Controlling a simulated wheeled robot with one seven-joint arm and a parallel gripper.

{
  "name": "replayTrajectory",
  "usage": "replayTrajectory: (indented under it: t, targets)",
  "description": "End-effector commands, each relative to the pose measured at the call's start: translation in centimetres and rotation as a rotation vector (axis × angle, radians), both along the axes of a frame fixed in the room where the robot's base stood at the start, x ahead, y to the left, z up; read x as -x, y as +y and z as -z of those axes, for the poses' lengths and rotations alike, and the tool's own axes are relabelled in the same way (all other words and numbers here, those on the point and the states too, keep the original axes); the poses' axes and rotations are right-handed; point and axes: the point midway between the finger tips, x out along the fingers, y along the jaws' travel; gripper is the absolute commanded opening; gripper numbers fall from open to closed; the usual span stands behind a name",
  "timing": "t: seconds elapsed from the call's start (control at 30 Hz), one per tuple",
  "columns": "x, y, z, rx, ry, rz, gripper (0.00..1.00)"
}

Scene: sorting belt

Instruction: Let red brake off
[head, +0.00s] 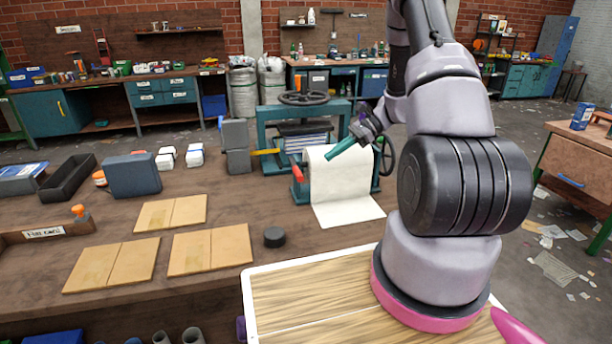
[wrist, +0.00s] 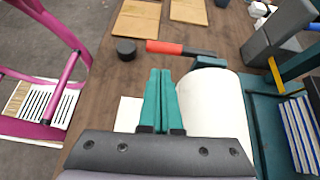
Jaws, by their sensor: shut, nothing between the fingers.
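The red brake lever (head: 297,168) sits at the left end of the white paper roll (head: 325,168), on the teal machine's front. In the wrist view the red brake handle (wrist: 170,47) points left from a black shaft, just beyond my fingertips. My gripper (head: 329,157) is above the roll, to the right of the red handle in the head view. In the wrist view my gripper (wrist: 160,72) has its teal fingers together, empty, and apart from the handle. The handle's pivot is partly hidden by the roll's end bracket.
A yellow-handled lever (head: 264,152) is on a grey block left of the teal machine (head: 262,124). A black puck (head: 274,237) and tan boards (head: 211,249) lie on the bench. A paper sheet hangs from the roll over the bench. Bare bench lies left of the roll.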

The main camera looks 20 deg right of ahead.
Motion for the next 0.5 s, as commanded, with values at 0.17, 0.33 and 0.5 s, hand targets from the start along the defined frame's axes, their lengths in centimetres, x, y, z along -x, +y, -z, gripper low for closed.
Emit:
replayTrajectory:
  t: [0.17, 0.33, 0.5]
  targets:
    - [-0.3, -0.5, 1.8, -0.029, 0.033, 0.035, 0.0]
    - [-0.3, -0.5, 2.1, -0.032, 0.037, 0.04, 0.0]
    - [-0.3, -0.5, 2.0, -0.032, 0.036, 0.04, 0.0]
